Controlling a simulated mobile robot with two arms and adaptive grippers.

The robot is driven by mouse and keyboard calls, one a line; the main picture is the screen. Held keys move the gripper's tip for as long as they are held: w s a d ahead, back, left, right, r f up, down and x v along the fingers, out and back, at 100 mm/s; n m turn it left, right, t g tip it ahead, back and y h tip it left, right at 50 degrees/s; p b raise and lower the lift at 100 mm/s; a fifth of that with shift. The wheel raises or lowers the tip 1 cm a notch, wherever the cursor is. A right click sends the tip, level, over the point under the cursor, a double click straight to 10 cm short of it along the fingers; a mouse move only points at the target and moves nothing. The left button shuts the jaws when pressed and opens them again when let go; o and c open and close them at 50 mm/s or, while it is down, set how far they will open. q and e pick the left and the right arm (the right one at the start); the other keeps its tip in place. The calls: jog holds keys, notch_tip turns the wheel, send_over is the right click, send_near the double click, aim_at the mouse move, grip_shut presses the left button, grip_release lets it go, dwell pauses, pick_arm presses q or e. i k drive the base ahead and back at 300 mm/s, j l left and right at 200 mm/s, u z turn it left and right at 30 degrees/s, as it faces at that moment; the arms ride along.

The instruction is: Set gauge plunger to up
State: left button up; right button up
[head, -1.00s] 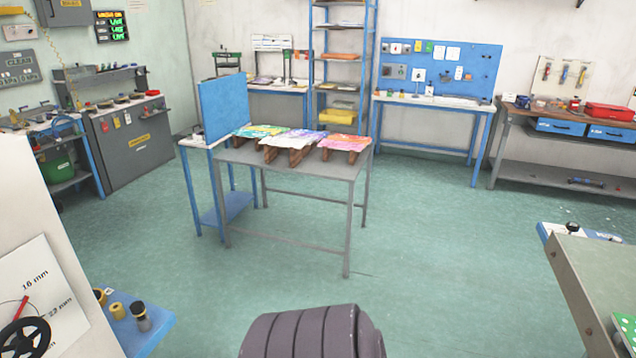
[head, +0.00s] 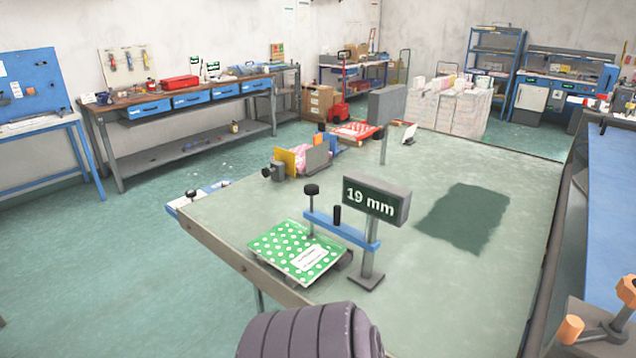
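A small gauge-like fixture stands on the grey-green table (head: 400,290). It has a blue bar (head: 342,232) and a dark sign reading "19 mm" (head: 370,201) on a grey post with a flat foot. A black round knob (head: 311,190) on a stem rises at the bar's left end. A short black cylinder (head: 337,214) stands upright near the bar's middle. I cannot tell which of these is the plunger, or whether it is up or down. A green white-dotted pad (head: 297,252) with a white label lies beside and partly below the bar. Neither gripper shows.
Farther back on the table are another grey sign on a post (head: 387,104), a red dotted pad (head: 356,131) and a small fixture with yellow and pink parts (head: 300,160). Orange-tipped wooden parts (head: 600,325) are at the lower right. Open floor (head: 110,270) lies left.

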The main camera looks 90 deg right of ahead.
aim_at(310, 189)
jog(key=z, duration=2.7)
